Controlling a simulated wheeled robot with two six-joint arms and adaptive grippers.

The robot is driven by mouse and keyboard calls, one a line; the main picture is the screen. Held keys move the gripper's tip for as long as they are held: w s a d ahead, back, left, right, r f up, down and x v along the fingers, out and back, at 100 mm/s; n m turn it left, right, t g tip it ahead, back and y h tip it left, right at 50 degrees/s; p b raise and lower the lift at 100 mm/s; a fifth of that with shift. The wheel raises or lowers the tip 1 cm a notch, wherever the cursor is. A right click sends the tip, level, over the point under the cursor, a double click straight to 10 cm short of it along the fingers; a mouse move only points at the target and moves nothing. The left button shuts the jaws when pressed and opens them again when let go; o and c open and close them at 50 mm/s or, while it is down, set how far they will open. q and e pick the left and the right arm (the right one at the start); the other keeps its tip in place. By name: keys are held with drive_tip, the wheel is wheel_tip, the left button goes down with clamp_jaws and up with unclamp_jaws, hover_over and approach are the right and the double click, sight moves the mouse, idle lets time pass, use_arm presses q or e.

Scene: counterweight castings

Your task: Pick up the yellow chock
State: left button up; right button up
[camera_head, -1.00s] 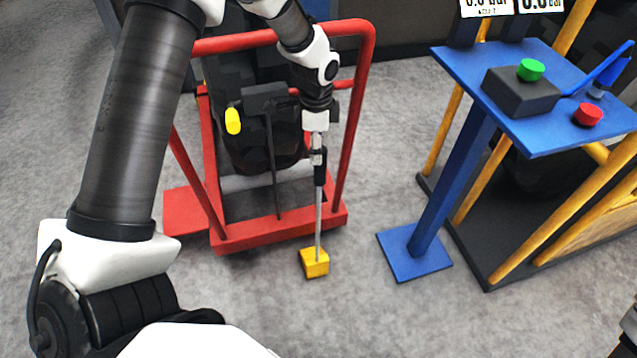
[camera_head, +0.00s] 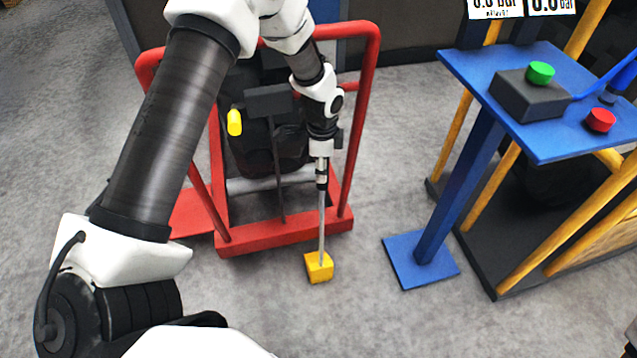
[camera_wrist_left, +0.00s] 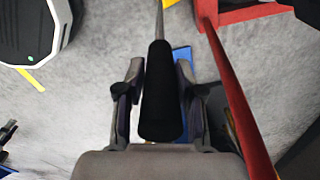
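The yellow chock (camera_head: 319,268) is a small block on the grey floor in front of the red frame. A thin metal rod (camera_head: 322,225) rises from it to a black handle (camera_wrist_left: 160,95). My left gripper (camera_head: 321,176) is at the top of the rod, above the chock. In the left wrist view its fingers (camera_wrist_left: 160,68) stand on both sides of the black handle, with narrow gaps showing, so it looks open around it. My right gripper is not in view.
The red tubular frame (camera_head: 285,235) stands close behind the rod, and its red bar (camera_wrist_left: 235,90) passes close to the fingers. A yellow handle (camera_head: 234,122) is on its left. A blue pedestal (camera_head: 420,262) with buttons stands to the right. Floor in front is clear.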

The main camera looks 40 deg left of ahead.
use_arm(q)
clamp_jaws()
drive_tip(key=shift+r, duration=0.15)
